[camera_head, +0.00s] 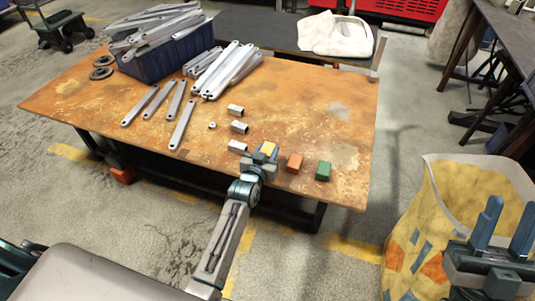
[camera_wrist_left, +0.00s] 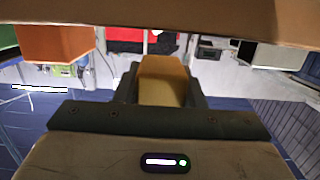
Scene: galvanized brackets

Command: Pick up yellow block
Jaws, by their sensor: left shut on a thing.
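The yellow block (camera_head: 268,148) is at the front edge of the brown table, between the fingers of my left gripper (camera_head: 264,157). In the left wrist view the yellow block (camera_wrist_left: 162,82) sits between both dark fingers, and the gripper is shut on it. A thin strip of background shows there between the block and the tabletop, so it looks slightly raised. An orange block (camera_head: 295,163) and a green block (camera_head: 323,171) stand to its right on the table. My right gripper (camera_head: 505,226) is open and empty at the lower right, away from the table.
The table (camera_head: 345,120) also holds three metal square tubes (camera_head: 239,127), several flat brackets (camera_head: 182,125) and a blue bin (camera_head: 165,60) full of brackets. A patterned yellow bag (camera_head: 440,210) stands right of the table. The table's right part is mostly clear.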

